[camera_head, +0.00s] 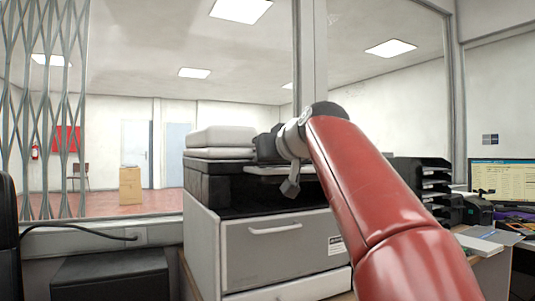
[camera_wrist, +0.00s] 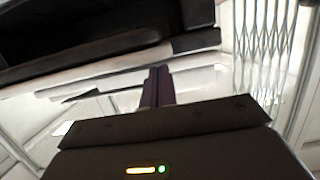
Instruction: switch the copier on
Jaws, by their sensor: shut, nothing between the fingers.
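The copier (camera_head: 280,252) stands in the middle of the head view, with a grey front, a drawer handle, a black upper section and a pale lid. My gripper's dark fingers (camera_wrist: 158,75) are together and empty in the wrist view, in front of the copier's dark and pale edges (camera_wrist: 110,62). In the head view my wrist is at the copier's upper front, hiding part of its top right. Contact between fingers and copier cannot be told. I cannot make out a power switch or a lit indicator on the copier.
A window with a folding lattice gate (camera_head: 40,110) is behind and left. A low black box (camera_head: 110,275) is left of the copier. Black stacked trays (camera_head: 420,180) and a lit monitor (camera_head: 502,181) stand on the right. My red arm crosses the space right of the copier.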

